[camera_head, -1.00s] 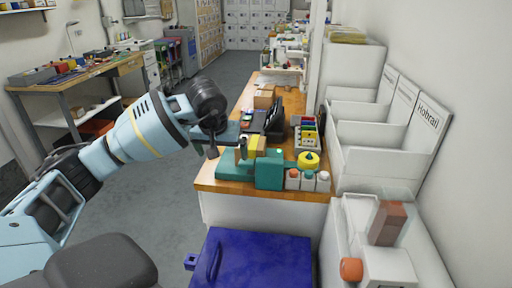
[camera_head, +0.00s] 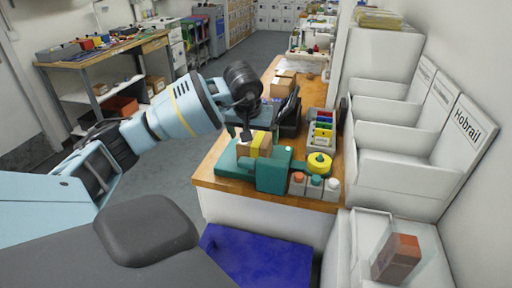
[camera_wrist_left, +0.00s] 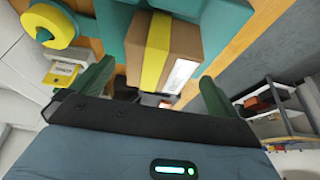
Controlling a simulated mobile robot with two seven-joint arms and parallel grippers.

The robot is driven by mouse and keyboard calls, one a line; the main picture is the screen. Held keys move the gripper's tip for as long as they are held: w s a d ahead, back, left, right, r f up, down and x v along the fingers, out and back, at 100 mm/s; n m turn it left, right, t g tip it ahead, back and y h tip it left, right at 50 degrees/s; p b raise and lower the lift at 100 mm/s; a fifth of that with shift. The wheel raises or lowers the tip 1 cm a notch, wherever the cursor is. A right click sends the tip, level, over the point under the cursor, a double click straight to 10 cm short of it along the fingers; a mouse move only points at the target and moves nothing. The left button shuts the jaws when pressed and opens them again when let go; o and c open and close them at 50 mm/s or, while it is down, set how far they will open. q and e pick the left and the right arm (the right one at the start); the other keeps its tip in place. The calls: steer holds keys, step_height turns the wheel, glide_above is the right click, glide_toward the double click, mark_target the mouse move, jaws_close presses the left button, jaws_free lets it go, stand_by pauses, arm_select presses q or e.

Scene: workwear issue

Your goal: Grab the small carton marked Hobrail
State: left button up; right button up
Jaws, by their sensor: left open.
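A small brown carton with a yellow band (camera_head: 261,143) sits on a teal stand (camera_head: 236,160) at the near end of the wooden counter. In the left wrist view the carton (camera_wrist_left: 186,45) shows its yellow band and a white label, too oblique to read. My left gripper (camera_head: 247,130) is open just above and beside the carton. In the left wrist view its green fingers (camera_wrist_left: 155,88) stand apart, with the carton just beyond them and not gripped. My right gripper is out of view.
A reddish-brown block (camera_head: 397,257) lies at lower right. A blue lidded box (camera_head: 258,258) stands below the counter.

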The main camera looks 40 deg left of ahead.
mark_target(255, 138)
arm_select(q)
steer(key=shift+w+a+f, duration=0.1)
steer(key=shift+w+f, duration=0.05)
steer(key=shift+f, duration=0.25)
steer(key=shift+w+f, duration=0.1)
steer(key=shift+w+a+x, duration=0.1)
steer(key=shift+x, duration=1.1)
steer(key=shift+w+a+x, duration=0.1)
steer(key=shift+w+x, duration=0.05)
steer(key=shift+x, duration=1.05)
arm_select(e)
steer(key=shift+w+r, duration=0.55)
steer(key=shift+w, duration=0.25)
arm_select(q)
steer(key=c, duration=1.1)
steer(key=shift+r, duration=0.55)
step_height(255, 138, up, 8)
steer(key=shift+r, duration=0.65)
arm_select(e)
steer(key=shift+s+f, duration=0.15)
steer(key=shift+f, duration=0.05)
